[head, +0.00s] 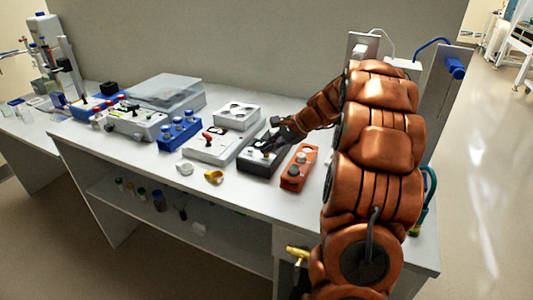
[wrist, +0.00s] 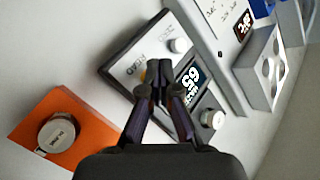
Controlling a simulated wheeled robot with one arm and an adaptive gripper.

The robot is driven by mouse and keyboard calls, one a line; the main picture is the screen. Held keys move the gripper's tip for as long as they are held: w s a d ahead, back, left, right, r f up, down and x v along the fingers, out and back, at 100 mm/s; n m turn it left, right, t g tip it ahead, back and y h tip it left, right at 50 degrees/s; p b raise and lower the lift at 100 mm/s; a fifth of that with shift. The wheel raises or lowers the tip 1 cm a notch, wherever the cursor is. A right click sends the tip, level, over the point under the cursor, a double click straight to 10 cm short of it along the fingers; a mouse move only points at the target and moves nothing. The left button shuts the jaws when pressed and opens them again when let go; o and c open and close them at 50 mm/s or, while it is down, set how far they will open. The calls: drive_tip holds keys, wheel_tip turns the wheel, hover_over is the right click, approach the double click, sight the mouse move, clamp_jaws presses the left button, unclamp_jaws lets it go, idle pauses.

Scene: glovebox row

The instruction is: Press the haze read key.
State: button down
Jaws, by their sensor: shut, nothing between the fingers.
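A dark-framed meter (head: 258,164) stands on the bench, with my gripper (head: 272,140) over its far part. In the wrist view the meter (wrist: 118,60) has a pale panel with printed lettering that looks like READ, a small round white key (wrist: 180,45), a lit display (wrist: 190,82) and a round knob (wrist: 212,118). My gripper (wrist: 160,70) is shut and empty. Its fingertips overlap the panel between the lettering and the display, with the white key up and to the right of them. I cannot tell whether the tips touch the panel. The fingers hide part of the meter.
Left are a grey instrument (head: 205,150), a white box with round recesses (head: 237,121), a blue rack (head: 168,144) and a yellow ring (head: 214,177). The front bench strip is mostly clear.

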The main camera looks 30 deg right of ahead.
sight(269, 154)
drive_tip(key=shift+r, duration=0.15)
drive_tip(key=shift+r+p, duration=0.7)
drive_tip(key=shift+r, duration=0.1)
drive_tip(key=shift+r+p, duration=1.85)
drive_tip(key=shift+r, duration=0.55)
